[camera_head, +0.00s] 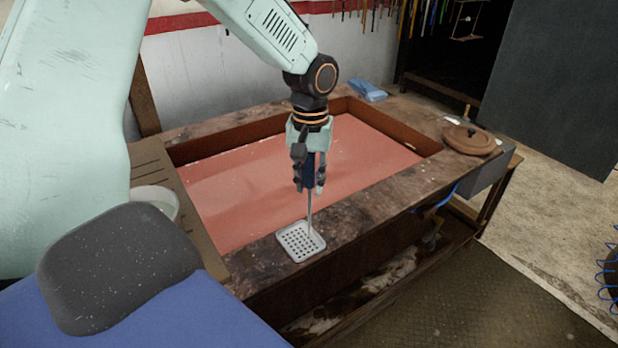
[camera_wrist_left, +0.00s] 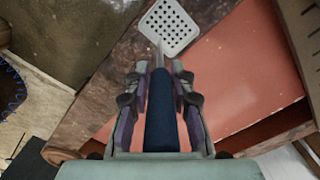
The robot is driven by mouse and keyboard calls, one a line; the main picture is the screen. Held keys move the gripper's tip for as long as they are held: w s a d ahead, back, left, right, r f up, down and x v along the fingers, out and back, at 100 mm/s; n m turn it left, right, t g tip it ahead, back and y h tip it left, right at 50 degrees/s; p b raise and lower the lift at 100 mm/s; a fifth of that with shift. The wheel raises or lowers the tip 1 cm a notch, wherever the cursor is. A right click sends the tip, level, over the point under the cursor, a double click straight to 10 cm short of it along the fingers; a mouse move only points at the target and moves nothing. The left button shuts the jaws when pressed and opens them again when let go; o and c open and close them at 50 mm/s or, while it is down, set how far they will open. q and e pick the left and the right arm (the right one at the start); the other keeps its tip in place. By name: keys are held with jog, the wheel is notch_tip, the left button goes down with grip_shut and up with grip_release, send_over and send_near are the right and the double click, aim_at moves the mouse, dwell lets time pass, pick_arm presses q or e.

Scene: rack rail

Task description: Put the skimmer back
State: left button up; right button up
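The skimmer has a pale, perforated square plate (camera_head: 301,241), a thin metal shank and a dark blue handle. My left gripper (camera_head: 309,187) is shut on the handle, and the skimmer hangs plate-down over the front wooden rim of the vat (camera_head: 262,262). I cannot tell whether the plate touches the rim. In the left wrist view the blue handle (camera_wrist_left: 161,118) lies between the two fingers (camera_wrist_left: 158,80), with the plate (camera_wrist_left: 170,26) beyond them. A rack with hanging tools (camera_head: 428,14) shows at the top, cut off by the frame. My right gripper is not in view.
The vat holds reddish liquid (camera_head: 240,200). A brown round lid (camera_head: 468,139) sits at its right corner and a blue cloth (camera_head: 368,91) on the back rim. A white bucket (camera_head: 158,199) stands at left. A dark panel (camera_head: 555,80) stands at right; the floor before it is open.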

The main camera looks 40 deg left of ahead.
pick_arm(q)
jog(key=o, duration=0.3)
jog(key=shift+w+d, duration=0.15)
jog(key=shift+d, duration=0.1)
jog(key=shift+o, duration=0.2)
jog(key=shift+a, duration=0.15)
jog(key=shift+r, duration=0.1)
jog(key=shift+a+r, duration=0.1)
jog(key=shift+r, duration=0.25)
notch_tip(320, 180, up, 11)
jog(key=shift+r, duration=0.1)
jog(key=shift+w+r, duration=0.1)
jog(key=shift+r, duration=0.05)
